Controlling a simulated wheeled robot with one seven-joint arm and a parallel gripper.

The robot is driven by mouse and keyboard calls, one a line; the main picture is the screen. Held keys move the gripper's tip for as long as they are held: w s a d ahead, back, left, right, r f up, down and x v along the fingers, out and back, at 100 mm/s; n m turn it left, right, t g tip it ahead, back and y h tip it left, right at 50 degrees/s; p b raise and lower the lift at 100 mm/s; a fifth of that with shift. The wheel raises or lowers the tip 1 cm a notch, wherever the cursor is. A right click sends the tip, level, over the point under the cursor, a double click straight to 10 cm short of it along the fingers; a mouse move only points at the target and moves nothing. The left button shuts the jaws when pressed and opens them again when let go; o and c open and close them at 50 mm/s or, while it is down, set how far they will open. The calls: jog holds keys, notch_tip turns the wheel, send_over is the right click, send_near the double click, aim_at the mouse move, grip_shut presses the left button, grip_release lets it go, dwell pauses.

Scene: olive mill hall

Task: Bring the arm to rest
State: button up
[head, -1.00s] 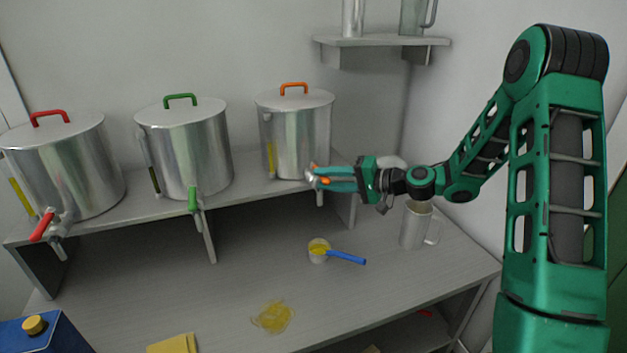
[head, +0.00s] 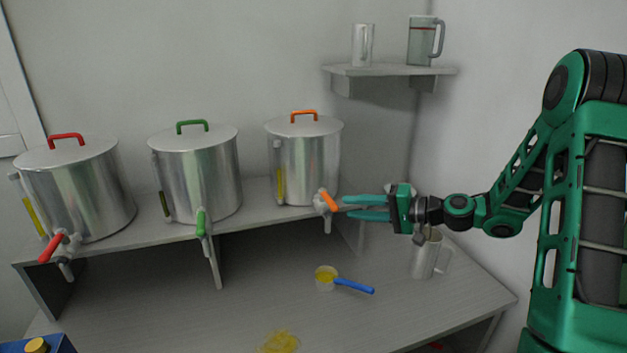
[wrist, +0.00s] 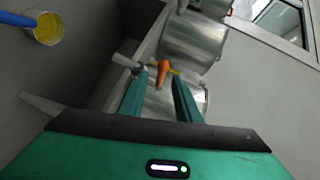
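My gripper (head: 345,207) is at the front of the orange-handled steel drum (head: 304,165), just right of its tap (head: 326,202). The two green fingers are spread apart with nothing held between them. In the wrist view the fingertips of my gripper (wrist: 159,77) point toward the orange tap handle (wrist: 163,70), which shows just beyond the gap between them. In the head view a small gap seems to lie between the fingertips and the handle. My arm reaches in from the right, bent at the elbow.
A green-handled drum (head: 196,178) and a red-handled drum (head: 78,195) stand left on the raised shelf. A metal jug (head: 425,258) stands below my wrist. A small cup with a blue handle (head: 355,286) holds yellow liquid. A yellow spill (head: 279,342) lies in front. A wall shelf (head: 385,71) is above.

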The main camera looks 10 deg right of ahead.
jog(key=s+d+f+n+g+h, duration=0.1)
jog(key=s+d+f+g+h, duration=0.2)
jog(key=s, duration=0.5)
jog(key=s+d+f+n+g+h, duration=0.1)
jog(key=s+d+n+g+h, duration=0.1)
jog(key=s+d+h, duration=0.4)
jog(key=s+d+r+m+g+h, duration=0.1)
jog(key=s+d, duration=0.3)
jog(key=s, duration=0.9)
jog(key=s+d+r+m+g+h, duration=0.2)
jog(key=s+d+r+m+g, duration=0.1)
jog(key=s, duration=1)
jog(key=shift+s+d+r+m, duration=0.25)
jog(key=shift+d+m, duration=0.05)
jog(key=shift+d, duration=0.3)
